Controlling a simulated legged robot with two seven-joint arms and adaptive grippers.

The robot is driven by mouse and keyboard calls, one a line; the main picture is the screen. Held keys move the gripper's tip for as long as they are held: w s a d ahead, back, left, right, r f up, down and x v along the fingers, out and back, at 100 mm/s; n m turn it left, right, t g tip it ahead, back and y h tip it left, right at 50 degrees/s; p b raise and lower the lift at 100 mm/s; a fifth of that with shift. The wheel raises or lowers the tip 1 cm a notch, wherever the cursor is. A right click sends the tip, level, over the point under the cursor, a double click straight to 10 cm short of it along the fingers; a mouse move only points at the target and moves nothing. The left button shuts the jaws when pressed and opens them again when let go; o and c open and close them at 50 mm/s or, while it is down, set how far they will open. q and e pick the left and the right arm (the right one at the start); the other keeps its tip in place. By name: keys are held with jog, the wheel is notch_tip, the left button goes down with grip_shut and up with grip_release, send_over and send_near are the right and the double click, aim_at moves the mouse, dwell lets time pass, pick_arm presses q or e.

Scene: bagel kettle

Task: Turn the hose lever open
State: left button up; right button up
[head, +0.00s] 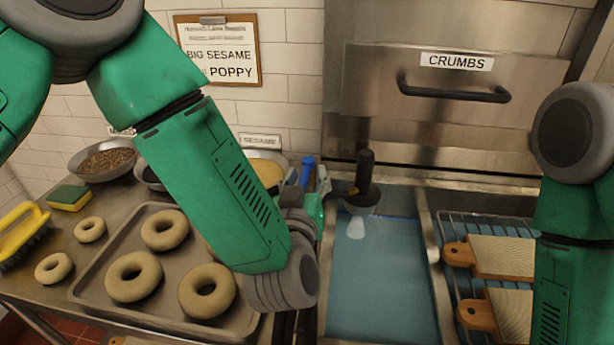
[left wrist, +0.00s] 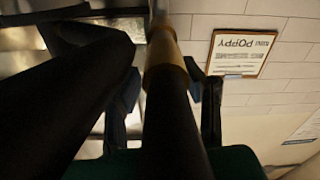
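Contact cannot be told. A black nozzle (head: 366,170) hangs over the sink with a pale stream or streak below it. My right gripper is out of view.
A tray (head: 88,292) of bagels lies under my left arm. A blue-floored basin (head: 385,280) is in the middle, and a wire rack with wooden boards (head: 497,256) at right. A yellow brush (head: 25,232) and sponge (head: 68,197) lie at left. A steel CRUMBS drawer (head: 450,115) is behind.

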pick_arm(q)
jog(key=s, duration=1.2)
jog(key=shift+a, duration=0.25)
jog(key=shift+w, duration=0.1)
jog(key=shift+f, duration=0.1)
